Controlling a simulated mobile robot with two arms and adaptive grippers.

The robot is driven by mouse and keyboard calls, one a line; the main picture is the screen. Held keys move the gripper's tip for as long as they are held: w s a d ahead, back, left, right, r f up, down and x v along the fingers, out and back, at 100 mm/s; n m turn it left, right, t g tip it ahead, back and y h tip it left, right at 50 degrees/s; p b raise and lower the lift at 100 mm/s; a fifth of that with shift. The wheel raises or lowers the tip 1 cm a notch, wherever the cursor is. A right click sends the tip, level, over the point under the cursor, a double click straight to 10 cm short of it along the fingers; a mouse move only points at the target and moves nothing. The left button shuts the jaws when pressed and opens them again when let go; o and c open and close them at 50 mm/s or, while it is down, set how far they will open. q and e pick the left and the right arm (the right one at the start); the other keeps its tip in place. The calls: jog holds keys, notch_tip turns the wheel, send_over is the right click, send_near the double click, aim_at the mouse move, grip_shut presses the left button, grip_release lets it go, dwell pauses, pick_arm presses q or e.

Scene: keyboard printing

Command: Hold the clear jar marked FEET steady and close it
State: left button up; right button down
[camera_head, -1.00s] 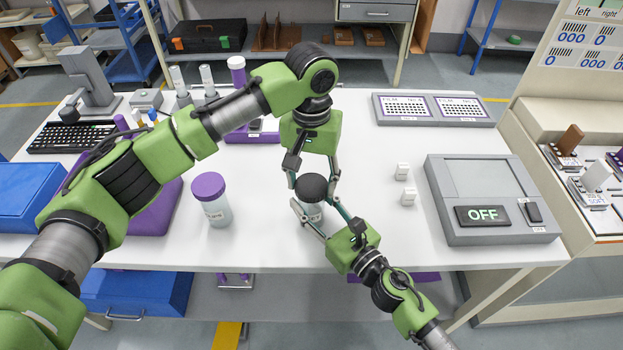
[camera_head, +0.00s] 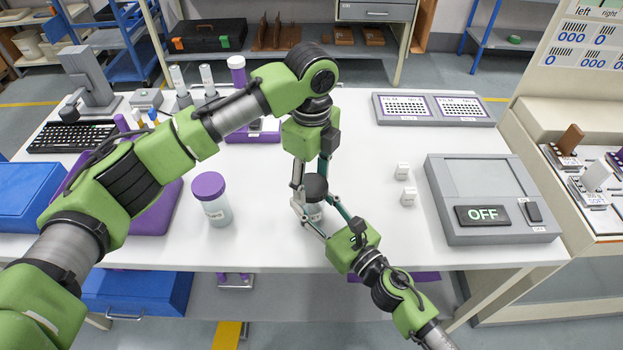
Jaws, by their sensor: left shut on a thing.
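The clear jar (camera_head: 314,213) stands upright near the front middle of the white table, with a black lid (camera_head: 314,187) on its top. Its label is mostly hidden by fingers, so I cannot read it. My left gripper (camera_head: 313,180) comes down from above and is shut on the black lid, its fingers at the lid's sides. My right gripper (camera_head: 323,218) reaches in from the lower right. Whether the lid is fully seated cannot be seen.
A jar with a purple lid (camera_head: 211,199) stands to the left. A keyboard (camera_head: 72,137) and blue case (camera_head: 32,196) are at the left.

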pick_arm(q)
jog(key=m, duration=0.3)
jog(key=o, duration=1.2)
jog(key=shift+r, duration=0.1)
jog(key=shift+r, duration=2.2)
jog(key=shift+c, duration=0.3)
